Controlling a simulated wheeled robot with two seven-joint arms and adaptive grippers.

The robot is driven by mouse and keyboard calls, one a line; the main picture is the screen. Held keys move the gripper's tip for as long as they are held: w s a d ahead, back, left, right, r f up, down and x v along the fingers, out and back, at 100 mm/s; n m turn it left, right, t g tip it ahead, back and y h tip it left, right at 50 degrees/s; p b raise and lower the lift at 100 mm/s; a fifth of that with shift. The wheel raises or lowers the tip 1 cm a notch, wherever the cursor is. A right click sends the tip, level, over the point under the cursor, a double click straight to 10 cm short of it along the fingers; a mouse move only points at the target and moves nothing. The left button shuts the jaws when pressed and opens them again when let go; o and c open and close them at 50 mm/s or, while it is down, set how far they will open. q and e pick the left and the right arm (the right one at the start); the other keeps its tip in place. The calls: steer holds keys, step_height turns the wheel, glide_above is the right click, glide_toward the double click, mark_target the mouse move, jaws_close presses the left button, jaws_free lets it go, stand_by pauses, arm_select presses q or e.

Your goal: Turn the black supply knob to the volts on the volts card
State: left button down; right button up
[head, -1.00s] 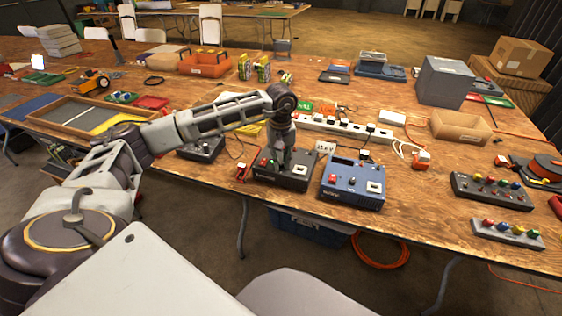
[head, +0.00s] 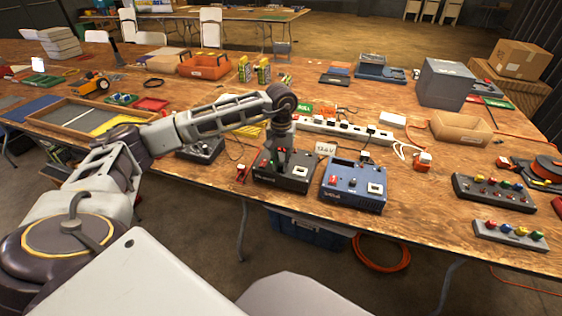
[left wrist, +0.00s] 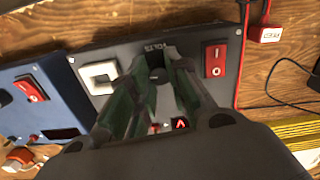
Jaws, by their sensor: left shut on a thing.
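The black supply (head: 296,183) is a dark box near the front edge of the table. In the left wrist view its face (left wrist: 226,35) shows the word VOLTS, a red rocker switch (left wrist: 213,59), a white-framed square (left wrist: 98,77) and a small red display (left wrist: 180,123). My left gripper (head: 279,164) points down onto the supply. Its fingers (left wrist: 162,72) are shut on the black knob just below VOLTS; the fingers hide the knob, so its pointer cannot be read. The volts card (head: 325,148) stands behind the supplies; its small print is hard to read. My right gripper is not in view.
A blue supply (head: 352,185) stands close to the right of the black one. A white power strip (head: 340,128) with plugs and cables lies behind. A red connector (head: 243,172) lies to the left. Boxes with coloured knobs (head: 494,191) sit at the right.

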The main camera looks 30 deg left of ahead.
mark_target(281, 164)
arm_select(q)
steer(key=shift+r, duration=0.1)
steer(key=c, duration=1.3)
jaws_free()
step_height(281, 164, up, 12)
stand_by(0.3)
